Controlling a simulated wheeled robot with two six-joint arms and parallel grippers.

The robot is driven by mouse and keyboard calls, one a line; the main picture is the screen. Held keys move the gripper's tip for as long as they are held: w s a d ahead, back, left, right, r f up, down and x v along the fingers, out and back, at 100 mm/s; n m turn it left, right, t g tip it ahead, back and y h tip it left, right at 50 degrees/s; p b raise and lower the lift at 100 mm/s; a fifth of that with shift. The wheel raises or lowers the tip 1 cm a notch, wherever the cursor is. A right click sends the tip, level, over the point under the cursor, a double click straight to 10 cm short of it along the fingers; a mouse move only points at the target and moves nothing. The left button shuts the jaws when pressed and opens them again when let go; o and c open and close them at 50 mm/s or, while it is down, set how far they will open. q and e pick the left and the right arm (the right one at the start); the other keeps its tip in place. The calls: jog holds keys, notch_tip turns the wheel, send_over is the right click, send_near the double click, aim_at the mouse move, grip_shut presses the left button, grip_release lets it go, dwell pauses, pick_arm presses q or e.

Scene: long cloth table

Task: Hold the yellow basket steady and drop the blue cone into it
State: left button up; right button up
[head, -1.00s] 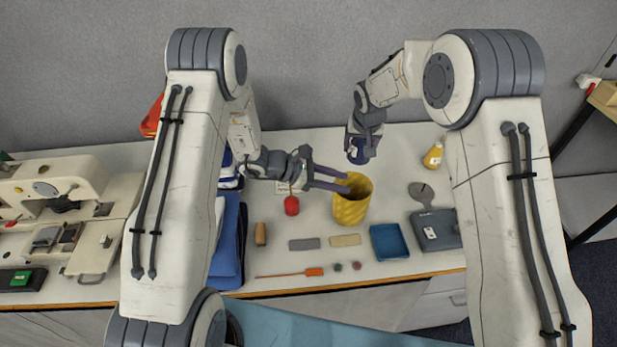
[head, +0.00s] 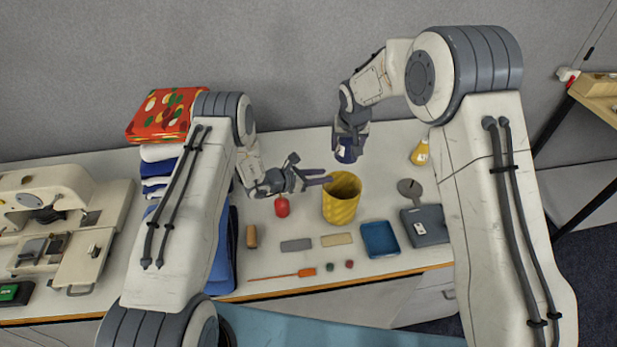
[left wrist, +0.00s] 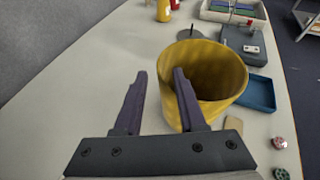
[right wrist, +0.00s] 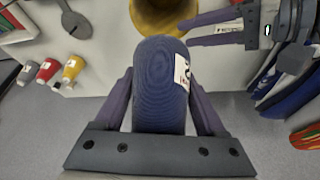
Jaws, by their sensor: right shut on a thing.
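The yellow basket (head: 341,206) stands upright on the table, its open top showing; it also shows in the left wrist view (left wrist: 212,75). My left gripper (head: 320,176) is at the basket's left rim with its fingers apart. In the left wrist view one finger overlaps the basket's near side and the other is outside it; I cannot tell whether they touch it. My right gripper (head: 351,138) is shut on the blue cone (right wrist: 160,85), which has a white label. It holds the cone above the table, behind the basket in the head view; the cone's lower end shows there (head: 347,155).
A red object (head: 282,207) stands left of the basket. A blue tray (head: 380,239) and grey box (head: 425,226) lie to its right. A yellow bottle (head: 420,153) stands behind right. Folded cloths (head: 160,160) and a sewing machine (head: 60,190) are left.

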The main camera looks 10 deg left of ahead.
pick_arm(q)
jog(key=shift+x, duration=1.4)
jog(key=shift+c, duration=0.3)
grip_shut()
